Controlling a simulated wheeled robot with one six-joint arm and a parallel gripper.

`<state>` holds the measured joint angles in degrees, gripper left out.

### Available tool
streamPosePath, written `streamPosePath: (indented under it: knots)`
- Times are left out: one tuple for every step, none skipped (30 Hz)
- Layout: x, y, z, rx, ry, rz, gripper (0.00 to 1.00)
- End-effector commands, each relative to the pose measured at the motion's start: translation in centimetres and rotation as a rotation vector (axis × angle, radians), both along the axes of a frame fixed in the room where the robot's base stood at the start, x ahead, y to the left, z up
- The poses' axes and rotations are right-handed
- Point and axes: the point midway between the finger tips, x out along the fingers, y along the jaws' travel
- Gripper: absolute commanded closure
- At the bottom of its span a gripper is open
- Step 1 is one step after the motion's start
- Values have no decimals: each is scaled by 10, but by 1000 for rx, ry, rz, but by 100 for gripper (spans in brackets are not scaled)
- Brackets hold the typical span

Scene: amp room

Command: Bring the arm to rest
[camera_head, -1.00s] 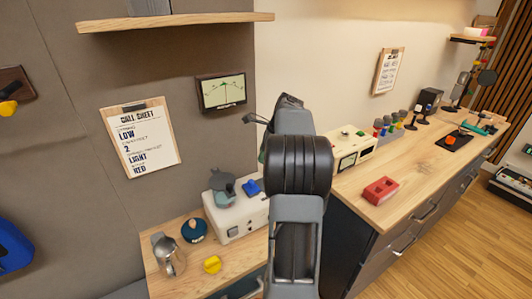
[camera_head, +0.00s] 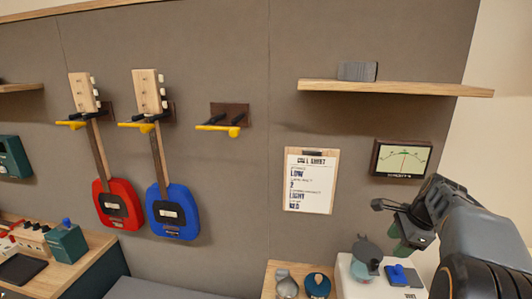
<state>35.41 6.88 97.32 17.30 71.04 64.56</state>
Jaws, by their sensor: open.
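My arm comes in from the lower right. My gripper (camera_head: 391,212) is at its far end, in front of the wall below the framed meter (camera_head: 403,159). It is above the white box (camera_head: 352,280) that stands on the bench below. The jaws are small and dark in this view, and nothing shows between them. The gripper looks apart from the wall and the box. My arm hides the area at the lower right.
A red guitar (camera_head: 117,204) and a blue guitar (camera_head: 173,211) hang left of an empty wall hook (camera_head: 221,118). A clipboard sheet (camera_head: 310,180) hangs near my gripper. A shelf (camera_head: 394,88) juts out above. A jug (camera_head: 287,286) and a dark blue round object (camera_head: 317,285) stand below.

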Motion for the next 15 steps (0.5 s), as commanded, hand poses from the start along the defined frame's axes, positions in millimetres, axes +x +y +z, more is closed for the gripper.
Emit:
streamPosePath:
  knots:
    - [-8,37,4,-72,-27,181,50]
    - [-14,55,5,-115,-42,290,50]
    - [-23,77,4,-171,-62,435,50]
    - [-30,92,3,-214,-77,543,50]
    - [-38,107,1,-255,-92,649,50]
    - [-49,124,-2,-306,-111,786,50]
    - [-57,136,-5,-346,-125,885,50]
    - [-65,146,-8,-381,-139,981,50]
    - [-75,159,-12,-428,-156,1100,50]
    - [-83,167,-16,-459,-167,1185,50]
    - [-90,174,-19,-490,-179,1264,50]
    - [-99,182,-24,-526,-192,1359,50]
    - [-105,187,-27,-551,-202,1423,50]
    - [-110,192,-30,-573,-210,1479,50]
    - [-116,196,-34,-600,-219,1547,50]
